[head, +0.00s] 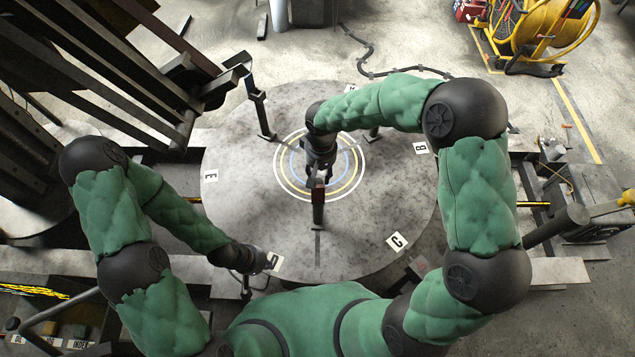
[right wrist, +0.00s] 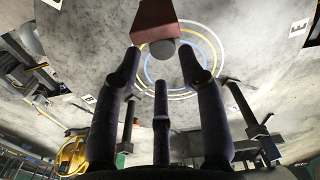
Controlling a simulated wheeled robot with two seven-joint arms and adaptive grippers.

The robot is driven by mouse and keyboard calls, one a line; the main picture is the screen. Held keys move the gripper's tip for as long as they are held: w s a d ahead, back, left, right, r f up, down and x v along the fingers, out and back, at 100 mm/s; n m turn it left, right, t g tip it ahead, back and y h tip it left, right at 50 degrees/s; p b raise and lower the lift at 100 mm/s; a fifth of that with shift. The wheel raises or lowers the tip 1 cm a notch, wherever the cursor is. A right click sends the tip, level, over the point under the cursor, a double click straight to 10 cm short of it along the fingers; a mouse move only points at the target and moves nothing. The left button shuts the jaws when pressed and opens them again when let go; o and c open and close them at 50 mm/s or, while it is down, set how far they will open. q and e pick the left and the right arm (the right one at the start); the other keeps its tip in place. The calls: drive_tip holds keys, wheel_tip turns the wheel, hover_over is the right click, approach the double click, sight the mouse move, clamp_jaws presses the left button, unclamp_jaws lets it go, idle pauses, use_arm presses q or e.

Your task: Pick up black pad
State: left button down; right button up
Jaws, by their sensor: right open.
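I cannot make out a black pad for certain in either view. My right gripper (head: 319,160) hangs over the middle of the round grey table (head: 240,170). In the right wrist view its dark fingers (right wrist: 160,62) are spread apart with nothing between them. A reddish-brown block (right wrist: 153,18) with a grey round end lies just beyond the fingertips, apart from them as far as I can see. In the head view the block (head: 318,184) shows by a dark upright piece. My left gripper (head: 258,262) is low at the table's near left edge, beside label D; its fingers are too small to read.
Dark posts (head: 259,112) stand on the table's far side. A dark slatted rack (head: 150,70) rises at the left. A labelled tray (head: 50,340) with small blocks is at the bottom left. A yellow hose reel (head: 548,30) stands at the far right. Much of the tabletop is bare.

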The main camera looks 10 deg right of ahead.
drive_tip(key=shift+w+a+f+p, duration=0.1)
drive_tip(key=shift+f+p, duration=0.1)
drive_tip(key=shift+f, duration=0.8)
drive_tip(key=shift+s+a+f+p, duration=0.1)
drive_tip(key=shift+f+p, duration=0.1)
drive_tip(key=shift+f, duration=0.75)
drive_tip(key=shift+w+a+f+p, duration=0.1)
drive_tip(key=shift+f+p, duration=0.1)
drive_tip(key=shift+f, duration=0.8)
drive_tip(key=shift+d, duration=0.1)
clamp_jaws()
